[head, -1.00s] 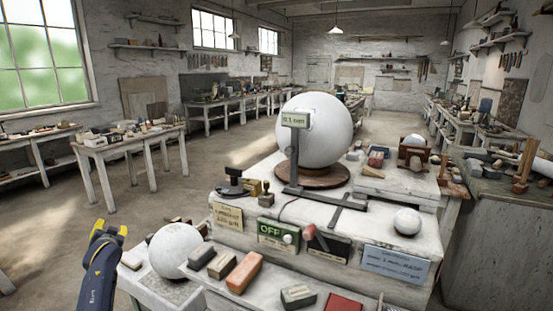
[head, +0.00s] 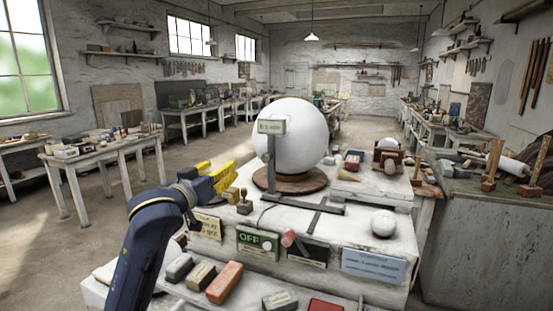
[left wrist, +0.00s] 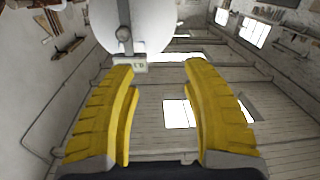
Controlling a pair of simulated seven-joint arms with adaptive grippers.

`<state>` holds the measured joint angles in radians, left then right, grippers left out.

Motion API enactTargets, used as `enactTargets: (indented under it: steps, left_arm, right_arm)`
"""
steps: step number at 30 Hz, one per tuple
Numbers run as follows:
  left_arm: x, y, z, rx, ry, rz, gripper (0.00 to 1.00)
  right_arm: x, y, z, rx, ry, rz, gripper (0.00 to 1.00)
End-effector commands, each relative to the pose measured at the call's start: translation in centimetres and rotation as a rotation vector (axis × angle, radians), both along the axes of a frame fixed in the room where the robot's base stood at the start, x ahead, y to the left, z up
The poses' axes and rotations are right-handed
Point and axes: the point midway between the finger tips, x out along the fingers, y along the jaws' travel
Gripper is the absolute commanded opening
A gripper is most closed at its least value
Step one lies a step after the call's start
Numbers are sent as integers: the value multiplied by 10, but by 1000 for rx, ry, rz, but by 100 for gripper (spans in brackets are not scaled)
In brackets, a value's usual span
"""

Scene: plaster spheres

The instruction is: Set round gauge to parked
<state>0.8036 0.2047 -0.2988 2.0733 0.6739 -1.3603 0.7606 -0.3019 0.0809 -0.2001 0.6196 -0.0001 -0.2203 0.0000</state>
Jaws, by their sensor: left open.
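A grey upright gauge stand with a small pale readout (head: 272,127) stands before a large white plaster sphere (head: 300,135) on the bench. Its foot (head: 300,205) reaches along the bench top. The readout text is too small to read surely. My left gripper (head: 228,178), with yellow fingers, is open and empty, left of the stand and above the bench's left edge. In the left wrist view the open fingers (left wrist: 160,72) point towards the readout (left wrist: 128,66) and the sphere (left wrist: 140,25), apart from both. My right gripper is not in view.
A green OFF panel (head: 259,243), a red-tipped handle (head: 289,239) and a blue label (head: 373,265) are on the bench front. A small stamp-like knob (head: 244,203) stands close by my gripper. A small sphere (head: 383,223) lies at right, and several blocks (head: 224,283) lie in front.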

Motion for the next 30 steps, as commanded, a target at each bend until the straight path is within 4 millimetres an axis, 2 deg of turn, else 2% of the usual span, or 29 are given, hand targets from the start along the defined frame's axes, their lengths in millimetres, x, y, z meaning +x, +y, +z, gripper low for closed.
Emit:
enactTargets:
  steps: [1,5,10,14,30]
  left_arm:
    - [-10,-14,-2,-7,8,-33,48]
    - [-27,-35,-6,-19,29,-86,48]
    - [-25,-47,-8,-25,40,-105,48]
    - [-9,-54,-8,-25,40,-104,48]
    - [76,-95,-7,-23,39,-102,48]
  right_arm:
    - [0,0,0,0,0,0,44]
    - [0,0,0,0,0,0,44]
    - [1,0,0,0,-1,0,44]
    - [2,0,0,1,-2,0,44]
    - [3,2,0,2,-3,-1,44]
